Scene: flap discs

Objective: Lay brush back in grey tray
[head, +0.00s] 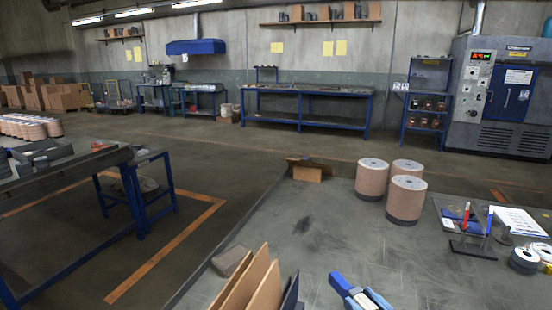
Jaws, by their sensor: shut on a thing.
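My gripper (366,299) shows at the bottom edge, cut off by the frame, with blue and pale grey parts. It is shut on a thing. A blue bar (341,284) sticks out at its upper left; it looks like part of the brush, but most of it is hidden below the frame edge and no bristles show. The gripper is over the near part of the grey bench top (330,240). I cannot make out the grey tray for certain; a grey tray-like shape (42,158) lies on the separate bench at far left.
Three stacks of discs (406,200) stand at the back of the bench. Upright brown boards (247,285) are left of my gripper. A dark stand (473,249) with red and blue pens, a white sheet (518,221) and rolls (524,260) are at right. The bench middle is clear.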

